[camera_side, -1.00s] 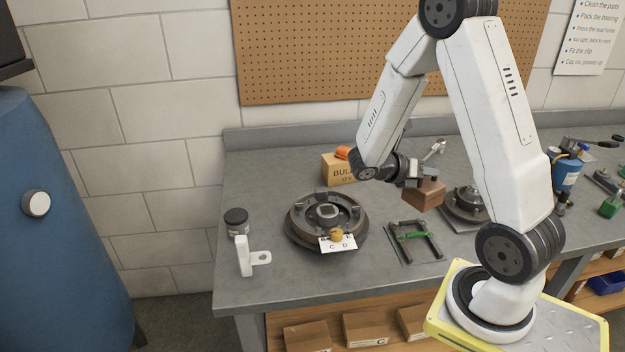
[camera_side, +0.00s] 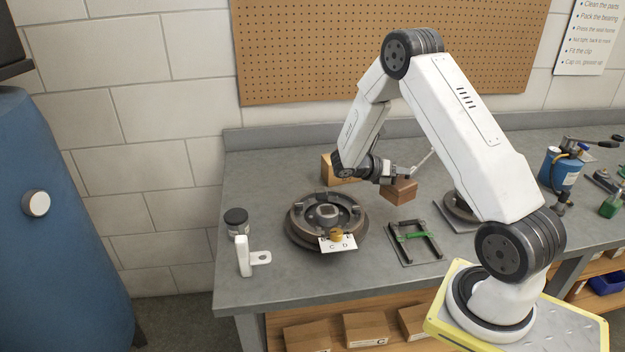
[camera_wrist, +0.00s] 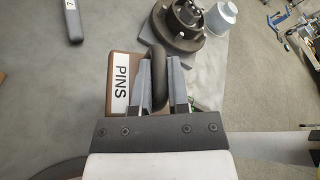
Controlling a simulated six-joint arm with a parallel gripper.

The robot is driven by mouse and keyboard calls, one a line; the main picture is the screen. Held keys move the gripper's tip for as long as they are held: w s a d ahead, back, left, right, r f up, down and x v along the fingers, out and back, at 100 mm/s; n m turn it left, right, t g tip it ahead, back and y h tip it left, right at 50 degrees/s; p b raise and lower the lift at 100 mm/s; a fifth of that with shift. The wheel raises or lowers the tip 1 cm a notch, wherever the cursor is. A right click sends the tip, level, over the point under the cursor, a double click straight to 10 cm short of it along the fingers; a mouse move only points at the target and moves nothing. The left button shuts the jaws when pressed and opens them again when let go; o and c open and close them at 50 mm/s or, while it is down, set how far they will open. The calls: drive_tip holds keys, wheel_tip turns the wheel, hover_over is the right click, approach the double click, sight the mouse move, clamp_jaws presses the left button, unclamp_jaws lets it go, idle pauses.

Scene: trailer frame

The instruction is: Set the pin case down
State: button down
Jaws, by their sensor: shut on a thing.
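The pin case (camera_side: 399,192) is a small brown box in the side view, held by my gripper (camera_side: 383,174). In the wrist view the pin case (camera_wrist: 117,68) shows a white label reading PINS and a dark curved handle. My gripper (camera_wrist: 160,82) is shut on that handle, with one finger on each side of it. In the side view the case appears near the bench top, right of the round drum and behind the green-marked frame. I cannot tell whether its underside touches the bench.
A round brake drum (camera_side: 300,232) with a lettered card (camera_side: 338,243) stands to the left. A metal frame with a green part (camera_side: 415,237) lies in front. A hub (camera_side: 458,207) is to the right. A cardboard box (camera_side: 338,172) stands behind. Grey bench shows between them.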

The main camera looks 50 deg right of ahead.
sight(401, 176)
drive_tip(key=shift+w+d+f, duration=0.35)
drive_tip(key=shift+w+f, duration=0.1)
drive_tip(key=shift+f, duration=0.2)
drive_tip(key=shift+w+d+f, duration=0.35)
drive_tip(key=shift+w+f, duration=0.05)
drive_tip(key=shift+f, duration=0.25)
drive_tip(key=shift+w+d+f, duration=0.2)
drive_tip(key=shift+f, duration=1.6)
drive_tip(key=c, duration=0.6)
unclamp_jaws()
drive_tip(key=shift+f, duration=0.1)
drive_tip(key=v, duration=1.2)
